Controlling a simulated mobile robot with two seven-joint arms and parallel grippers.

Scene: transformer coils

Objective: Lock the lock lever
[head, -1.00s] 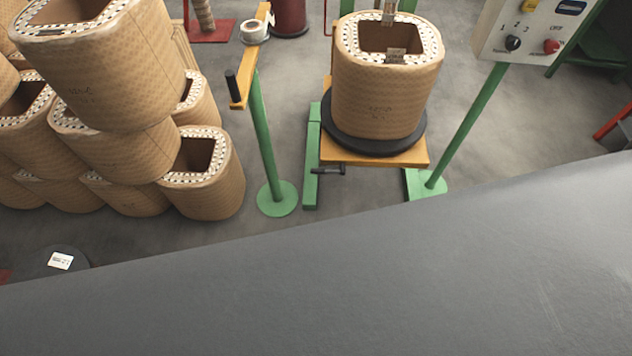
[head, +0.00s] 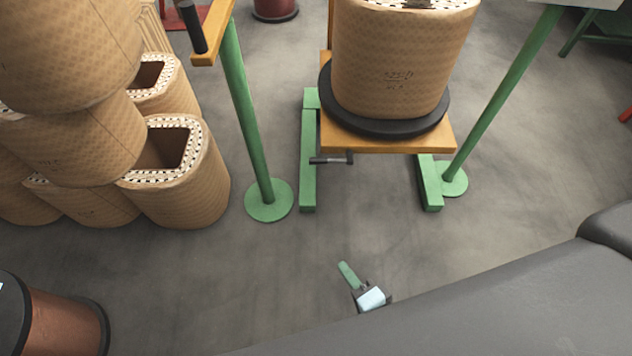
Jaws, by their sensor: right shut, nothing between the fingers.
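A short dark lever (head: 330,160) sticks out to the left under the front edge of the orange platform (head: 388,143). It is the likeliest lock lever in view. My right gripper (head: 346,267) shows in the lower middle, its shut green fingers pointing up and left as a single strip. It is empty and appears well below the lever in the picture, apart from it. Its forearm is hidden behind my grey arm at the lower right. My left gripper is not in view.
A paper-wrapped coil (head: 400,70) stands on a black disc (head: 332,100) on the platform. A green post (head: 248,110) with an orange bar stands left of it. Several stacked coils (head: 180,185) fill the left. A copper-brown reel (head: 65,325) is at lower left.

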